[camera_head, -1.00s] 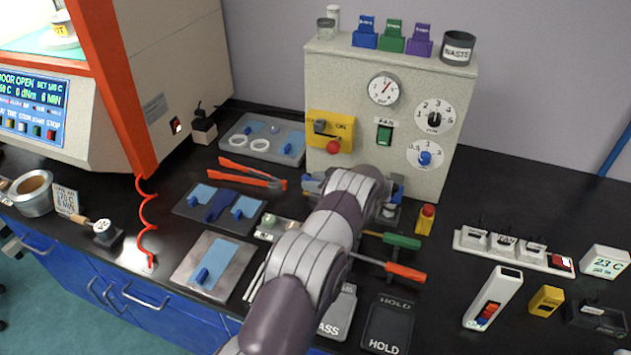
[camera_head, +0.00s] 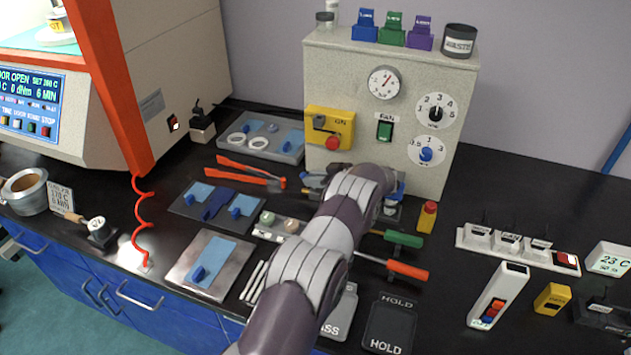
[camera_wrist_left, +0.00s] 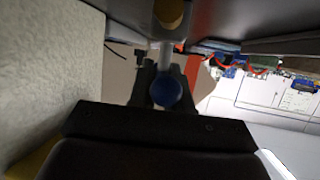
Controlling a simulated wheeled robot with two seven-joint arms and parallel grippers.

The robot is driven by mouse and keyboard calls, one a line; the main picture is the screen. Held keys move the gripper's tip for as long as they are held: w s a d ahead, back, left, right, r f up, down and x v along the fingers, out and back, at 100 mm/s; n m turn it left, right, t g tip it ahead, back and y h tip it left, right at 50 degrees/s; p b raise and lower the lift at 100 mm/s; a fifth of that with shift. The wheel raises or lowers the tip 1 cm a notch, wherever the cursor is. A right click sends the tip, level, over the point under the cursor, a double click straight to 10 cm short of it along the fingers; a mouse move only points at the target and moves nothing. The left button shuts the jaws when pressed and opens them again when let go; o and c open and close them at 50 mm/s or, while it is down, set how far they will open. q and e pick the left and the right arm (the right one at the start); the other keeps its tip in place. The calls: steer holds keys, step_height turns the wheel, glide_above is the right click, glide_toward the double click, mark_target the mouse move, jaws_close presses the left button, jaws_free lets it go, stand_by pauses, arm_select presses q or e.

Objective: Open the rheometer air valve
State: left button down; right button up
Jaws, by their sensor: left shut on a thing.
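The wrist view shows a round blue knob (camera_wrist_left: 167,88) on a pale stem, beside the speckled cabinet wall. A brass-coloured round part (camera_wrist_left: 169,12) sits at the far end of the stem. My left gripper (camera_wrist_left: 166,76) has its dark fingers on either side of the blue knob and is shut on it. In the head view my left arm covers the gripper and most of the fitting low on the cabinet front; only blue and grey bits (camera_head: 400,187) show. The beige rheometer cabinet (camera_head: 330,75) carries a round gauge (camera_head: 385,82). My right gripper is not in view.
A yellow switch box (camera_head: 330,128) with a red button sits left on the cabinet. Green and red-orange screwdrivers (camera_head: 407,270), a small red-and-yellow bottle (camera_head: 427,215) and a HOLD pad (camera_head: 388,325) lie near my arm. The black bench right of the bottle is partly clear.

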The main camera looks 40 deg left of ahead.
arm_select(q)
steer(key=c, duration=1.2)
jaws_free()
steer(key=shift+o, duration=0.2)
steer(key=shift+a+f, duration=0.1)
steer(key=shift+a, duration=0.05)
